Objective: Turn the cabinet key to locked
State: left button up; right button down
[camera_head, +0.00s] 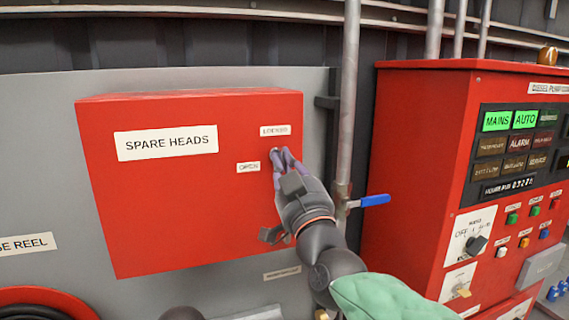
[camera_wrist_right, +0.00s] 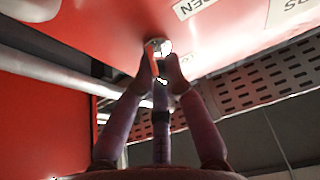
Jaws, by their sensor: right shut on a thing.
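The red cabinet (camera_head: 190,215) labelled SPARE HEADS is on the grey wall panel. Its LOCKED label (camera_head: 275,130) is above the key spot and its OPEN label (camera_head: 248,167) is to the lower left. My right gripper (camera_head: 281,153) reaches up to the cabinet's right side, its fingertips at the lock. In the right wrist view, the fingers (camera_wrist_right: 161,78) close on the small key, beside a round metal lock (camera_wrist_right: 158,47) on the red face. The fingers hide most of the key, so I cannot tell its angle. My left gripper is not in view.
A vertical grey pipe (camera_head: 348,100) with a blue-handled valve (camera_head: 375,200) stands just right of my right gripper. A red pump control panel (camera_head: 425,130) is farther right. A hose reel (camera_head: 40,300) is at the lower left.

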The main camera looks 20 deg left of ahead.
jog(key=c, duration=1.3)
grip_release()
jog(key=v, duration=1.2)
jog(key=shift+f, duration=0.1)
